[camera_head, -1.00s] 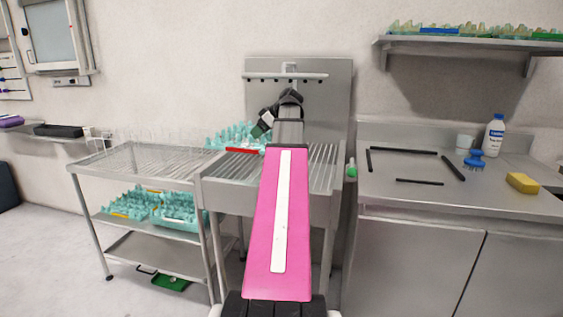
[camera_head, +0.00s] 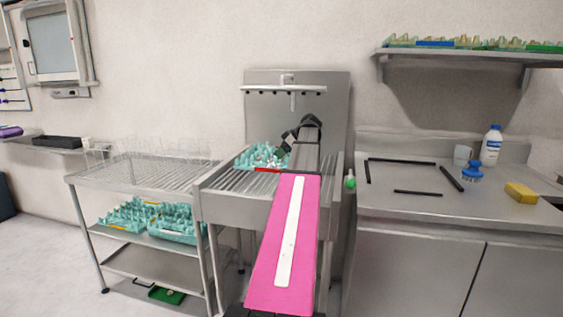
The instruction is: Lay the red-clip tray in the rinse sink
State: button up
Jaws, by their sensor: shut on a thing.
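The red-clip tray (camera_head: 258,160) is a teal egg tray with a red clip (camera_head: 267,170) on its near edge. It is at the left part of the rinse sink (camera_head: 225,196), over the ribbed sink area; I cannot tell whether it touches the ribs. My gripper (camera_head: 284,150) is at the tray's right end and shut on it. The fingertips are small and partly hidden by my wrist. My pink arm covers the middle and right of the sink.
A wire rack cart (camera_head: 145,179) stands left of the sink, with teal trays (camera_head: 170,222) on its lower shelf. Right of the sink, a counter (camera_head: 415,207) holds black bars, a blue brush (camera_head: 472,172), a yellow sponge (camera_head: 521,192) and a white bottle (camera_head: 491,146). A tap (camera_head: 290,92) is above.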

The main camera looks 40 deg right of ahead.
aim_at(282, 160)
jog(key=shift+f, duration=2)
jog(key=o, duration=1.1)
jog(key=shift+f, duration=0.1)
jog(key=shift+o, duration=0.2)
jog(key=v, duration=1.2)
